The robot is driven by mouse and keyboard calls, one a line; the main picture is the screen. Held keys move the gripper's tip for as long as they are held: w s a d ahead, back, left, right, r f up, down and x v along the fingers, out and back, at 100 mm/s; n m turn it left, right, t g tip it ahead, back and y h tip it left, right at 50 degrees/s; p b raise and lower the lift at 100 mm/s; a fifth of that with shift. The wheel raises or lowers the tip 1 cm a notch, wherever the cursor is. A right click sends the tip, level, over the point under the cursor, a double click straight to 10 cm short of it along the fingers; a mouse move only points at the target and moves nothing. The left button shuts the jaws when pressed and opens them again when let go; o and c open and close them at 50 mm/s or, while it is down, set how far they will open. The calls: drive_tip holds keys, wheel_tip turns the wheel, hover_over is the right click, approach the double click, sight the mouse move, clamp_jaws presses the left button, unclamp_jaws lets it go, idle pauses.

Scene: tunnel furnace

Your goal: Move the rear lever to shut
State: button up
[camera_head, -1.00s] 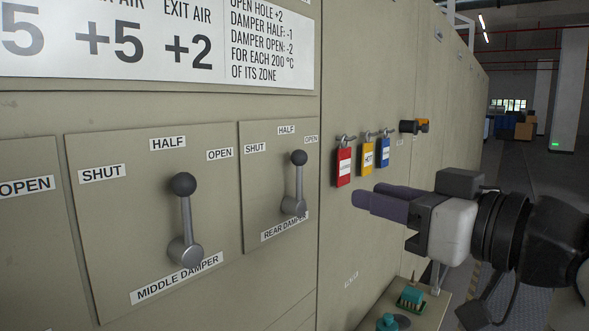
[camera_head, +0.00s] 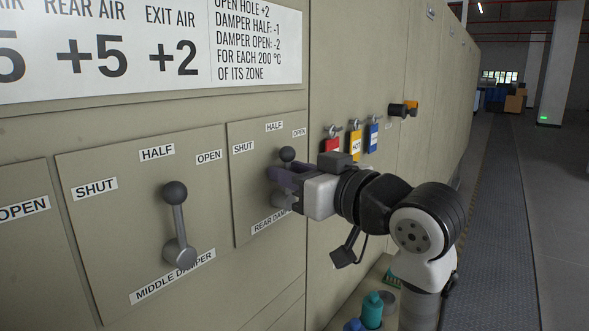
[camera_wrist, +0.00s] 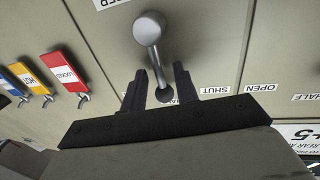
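The rear lever has a dark ball knob (camera_head: 287,154) that shows above my gripper in the head view. It stands nearly upright by the HALF label (camera_head: 274,126) on the REAR DAMPER plate (camera_head: 242,190). My gripper (camera_head: 280,182) is at the lever and hides most of its stem. In the upside-down wrist view, the rear lever's grey hub and stem (camera_wrist: 152,40) run between the two spread fingers of my gripper (camera_wrist: 160,85), with visible gaps on both sides. The SHUT label (camera_head: 243,147) is left of the knob, and the OPEN label (camera_head: 299,132) is right.
The middle damper lever (camera_head: 177,220) stands nearly upright on the plate to the left. Teal bottles (camera_head: 372,309) stand below my arm.

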drive_tip(key=shift+c, duration=0.4)
clamp_jaws()
drive_tip(key=shift+s+a+f+b, duration=0.1)
drive_tip(key=shift+b, duration=0.3)
drive_tip(key=s+n+b, duration=0.1)
drive_tip(key=n+b, duration=0.2)
drive_tip(key=a+f+n+y+b, duration=0.1)
drive_tip(key=n+b, duration=0.2)
drive_tip(key=s+a+n+b, duration=0.1)
drive_tip(key=n+b, duration=0.2)
drive_tip(key=shift+s+f+y, duration=0.3)
drive_tip(key=shift+y, duration=0.1)
drive_tip(key=shift+n, duration=0.4)
drive_tip(key=shift+o, duration=0.4)
unclamp_jaws()
